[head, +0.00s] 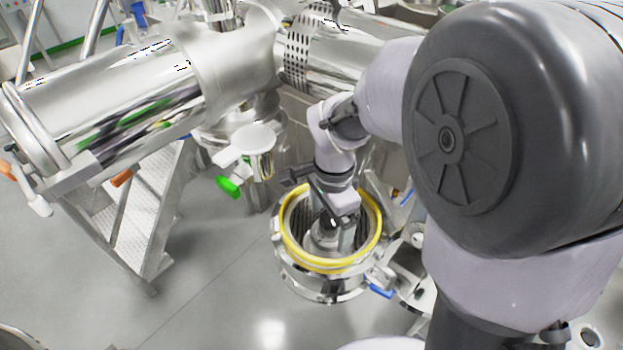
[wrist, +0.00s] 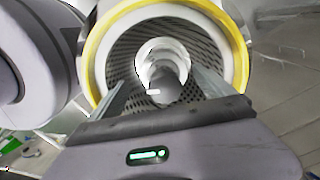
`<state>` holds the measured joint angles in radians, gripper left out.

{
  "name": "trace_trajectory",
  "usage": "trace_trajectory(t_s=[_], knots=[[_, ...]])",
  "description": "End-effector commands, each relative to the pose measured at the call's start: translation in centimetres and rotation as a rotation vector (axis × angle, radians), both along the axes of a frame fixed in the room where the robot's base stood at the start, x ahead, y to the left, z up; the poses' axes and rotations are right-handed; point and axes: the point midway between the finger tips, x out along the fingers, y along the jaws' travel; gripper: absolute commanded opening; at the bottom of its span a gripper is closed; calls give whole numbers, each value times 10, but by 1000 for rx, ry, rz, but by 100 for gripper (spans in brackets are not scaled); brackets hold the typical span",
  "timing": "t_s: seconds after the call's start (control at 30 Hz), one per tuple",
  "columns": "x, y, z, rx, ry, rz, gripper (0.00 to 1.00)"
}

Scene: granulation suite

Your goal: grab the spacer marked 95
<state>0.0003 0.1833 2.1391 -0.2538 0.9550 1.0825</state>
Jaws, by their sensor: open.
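No marking 95 can be read in either view, so I cannot tell for sure which part is the spacer. A steel housing (head: 318,280) with a yellow ring (head: 290,247) on its rim stands open, with a perforated screen inside. In the wrist view the yellow ring (wrist: 95,55) surrounds the perforated wall (wrist: 125,62). A shiny round hub (wrist: 160,55) with a darker tip stands at its centre. My gripper (head: 332,218) is over the housing's mouth and points down into it. In the wrist view its two fingers are apart, one on each side of the hub, with nothing between them clearly held.
A large steel drum (head: 130,95) lies at the left above metal steps (head: 135,215). A valve with a green handle (head: 229,186) sits close left of the housing. A blue handle (head: 381,291) juts from its lower right. Open grey floor (head: 200,300) lies front left.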

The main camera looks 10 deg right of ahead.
Motion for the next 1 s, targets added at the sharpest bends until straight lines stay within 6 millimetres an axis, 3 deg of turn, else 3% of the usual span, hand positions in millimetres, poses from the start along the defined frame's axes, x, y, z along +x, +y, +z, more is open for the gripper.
trace_trajectory(t_s=[0.13,0.4,0.77,1.0], knots=[[2,-2,-28,1,4,-1,93],[3,-2,-32,0,0,0,91],[3,-2,-31,0,0,0,20],[3,-2,-26,0,-2,1,20]])
